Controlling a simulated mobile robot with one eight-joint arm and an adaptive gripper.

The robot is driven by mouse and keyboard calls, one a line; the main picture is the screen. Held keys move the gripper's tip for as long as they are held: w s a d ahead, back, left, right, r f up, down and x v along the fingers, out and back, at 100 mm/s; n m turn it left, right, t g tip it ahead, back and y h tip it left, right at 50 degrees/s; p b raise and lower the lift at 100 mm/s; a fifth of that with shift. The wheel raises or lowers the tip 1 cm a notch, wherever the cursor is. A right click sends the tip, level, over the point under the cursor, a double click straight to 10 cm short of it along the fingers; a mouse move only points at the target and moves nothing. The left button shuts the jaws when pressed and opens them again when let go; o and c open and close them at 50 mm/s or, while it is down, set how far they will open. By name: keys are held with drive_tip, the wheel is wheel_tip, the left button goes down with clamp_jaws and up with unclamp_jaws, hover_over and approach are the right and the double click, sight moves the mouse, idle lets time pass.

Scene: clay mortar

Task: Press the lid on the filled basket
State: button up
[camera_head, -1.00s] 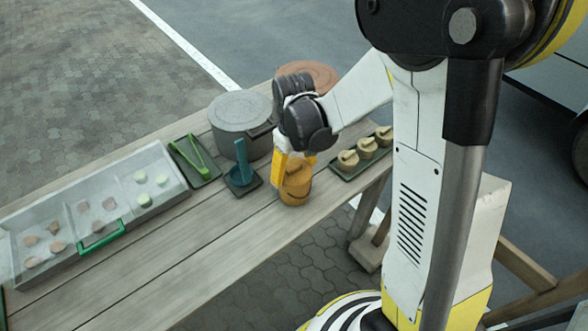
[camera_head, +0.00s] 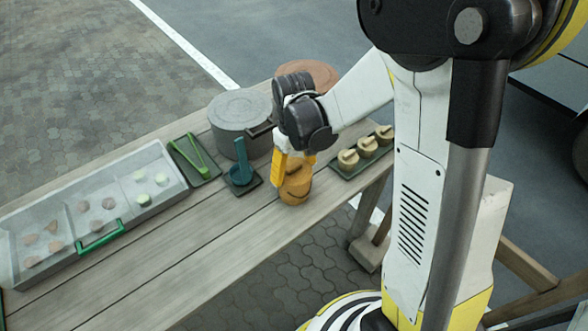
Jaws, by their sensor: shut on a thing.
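The basket (camera_head: 294,193) is a round orange-brown container standing on the wooden table near its front edge. A similar coloured lid (camera_head: 293,166) is at the top of the basket, between my gripper's fingers. My gripper (camera_head: 292,170) has yellow fingers, points down over the basket and is shut on the lid. The lid appears to be at the basket's rim, but whether it is fully seated cannot be told. The basket's inside is hidden.
A dark tray (camera_head: 343,176) with several small tan lidded pots lies right. A compartmented tray (camera_head: 105,235) holds small pieces. The front table planks are clear.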

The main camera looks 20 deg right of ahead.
drive_tip(key=shift+f+b, duration=0.45)
drive_tip(key=shift+b, duration=0.05)
idle(0.9)
drive_tip(key=o, duration=0.8)
drive_tip(key=shift+r+p, duration=2.25)
drive_tip(key=shift+r, duration=0.8)
clamp_jaws()
drive_tip(key=shift+f, duration=0.1)
